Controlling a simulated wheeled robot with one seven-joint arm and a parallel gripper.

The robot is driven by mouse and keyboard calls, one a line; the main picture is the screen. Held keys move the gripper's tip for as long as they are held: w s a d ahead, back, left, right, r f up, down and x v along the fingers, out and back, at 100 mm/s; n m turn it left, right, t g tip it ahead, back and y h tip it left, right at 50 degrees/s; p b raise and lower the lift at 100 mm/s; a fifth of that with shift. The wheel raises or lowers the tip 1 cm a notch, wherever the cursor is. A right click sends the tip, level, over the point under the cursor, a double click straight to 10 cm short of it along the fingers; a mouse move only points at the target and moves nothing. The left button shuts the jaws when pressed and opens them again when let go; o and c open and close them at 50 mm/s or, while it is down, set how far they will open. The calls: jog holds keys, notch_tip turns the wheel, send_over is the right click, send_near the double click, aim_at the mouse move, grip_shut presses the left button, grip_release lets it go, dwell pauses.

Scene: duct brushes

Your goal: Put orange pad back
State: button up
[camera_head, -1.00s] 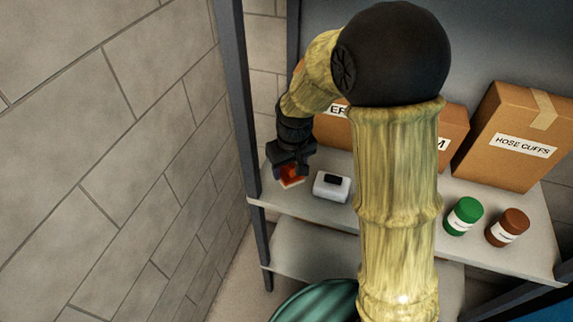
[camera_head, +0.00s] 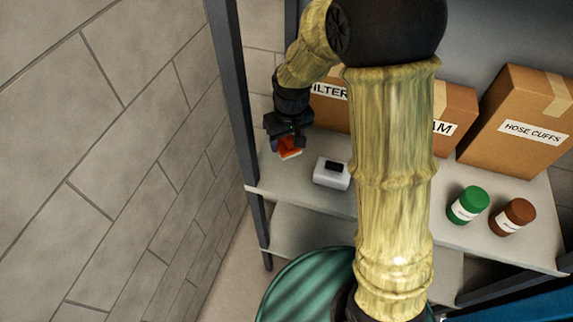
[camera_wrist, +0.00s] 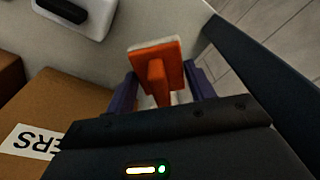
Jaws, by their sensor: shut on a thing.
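The orange pad (camera_head: 290,153) has an orange plate and handle with a pale layer on one face. My gripper (camera_head: 286,143) is shut on it at the left end of the shelf. In the wrist view the pad (camera_wrist: 155,62) sticks out beyond the purple fingers of my gripper (camera_wrist: 162,88), its handle between them. The pad seems to be a little above the shelf board (camera_head: 400,208); I cannot tell the exact gap. A white device with a black top (camera_head: 331,173) stands to the right of the pad, apart from it.
A dark shelf post (camera_head: 232,95) and a block wall (camera_head: 110,150) are close on the left. Cardboard boxes (camera_head: 447,113) stand at the back, one labelled hose cuffs (camera_head: 520,120). A green jar (camera_head: 467,205) and a brown jar (camera_head: 512,216) stand at the right. A lower shelf lies below.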

aim_at(290, 138)
notch_tip(290, 138, down, 5)
jog(key=shift+f+p, duration=0.1)
jog(key=shift+p, duration=0.25)
jog(key=shift+f+p, duration=0.4)
jog(key=shift+f, duration=1.65)
jog(key=shift+f, duration=0.1)
jog(key=o, duration=0.9)
jog(key=shift+r, duration=0.2)
jog(key=r, duration=0.4)
jog(key=r+b, duration=0.1)
jog(key=r, duration=0.3)
jog(key=s+r, duration=0.1)
jog(key=r, duration=0.2)
jog(key=shift+s+d+r, duration=0.1)
jog(key=shift+d+r, duration=0.25)
jog(key=shift+r, duration=0.05)
